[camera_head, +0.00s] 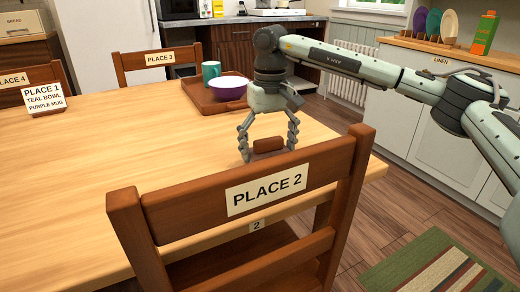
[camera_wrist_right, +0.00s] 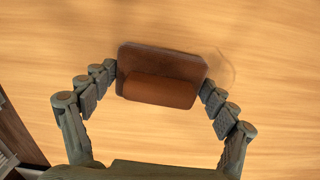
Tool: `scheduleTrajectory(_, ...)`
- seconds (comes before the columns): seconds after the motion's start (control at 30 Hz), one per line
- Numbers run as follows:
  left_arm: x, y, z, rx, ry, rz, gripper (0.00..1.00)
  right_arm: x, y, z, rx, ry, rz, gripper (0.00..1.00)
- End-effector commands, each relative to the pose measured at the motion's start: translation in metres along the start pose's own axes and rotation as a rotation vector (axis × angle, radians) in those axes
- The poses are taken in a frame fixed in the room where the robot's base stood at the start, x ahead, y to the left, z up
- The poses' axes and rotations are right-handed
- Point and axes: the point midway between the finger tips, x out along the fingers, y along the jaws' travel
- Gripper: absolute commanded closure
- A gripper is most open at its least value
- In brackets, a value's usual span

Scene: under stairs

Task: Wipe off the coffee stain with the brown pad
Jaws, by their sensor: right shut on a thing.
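My right gripper (camera_head: 267,147) is shut on the brown pad (camera_head: 268,144), just beyond the back of the PLACE 2 chair. In the right wrist view the gripper's fingers (camera_wrist_right: 159,80) press on the two sides of the pad (camera_wrist_right: 160,92), which has a flat base and a raised, rounded grip. The pad is at or close to the tabletop; I cannot tell if it touches. A faint curved brownish mark, likely the coffee stain (camera_wrist_right: 231,69), shows on the wood right beside the pad. The chair back hides part of this spot in the head view. My left gripper is not in view.
The PLACE 2 chair (camera_head: 160,218) blocks the near edge. The table's left and middle are largely clear.

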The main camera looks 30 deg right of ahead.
Motion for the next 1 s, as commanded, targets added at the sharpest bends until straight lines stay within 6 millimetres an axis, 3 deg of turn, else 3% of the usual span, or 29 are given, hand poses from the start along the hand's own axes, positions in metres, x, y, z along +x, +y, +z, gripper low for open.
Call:
scheduleTrajectory(0.1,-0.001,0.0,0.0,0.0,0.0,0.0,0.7,0.002,0.01,0.0,0.002,-0.004,0.003,0.38)
scheduleTrajectory(0.33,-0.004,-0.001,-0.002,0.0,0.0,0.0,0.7,0.0,0.009,0.0,0.0,-0.004,0.002,0.38)
scheduleTrajectory(0.77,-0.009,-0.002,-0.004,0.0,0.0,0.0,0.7,-0.002,-0.024,0.003,-0.003,-0.002,0.002,0.38)
scheduleTrajectory(1.0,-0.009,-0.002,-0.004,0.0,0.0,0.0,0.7,-0.002,-0.032,0.003,-0.001,-0.001,0.002,0.38)
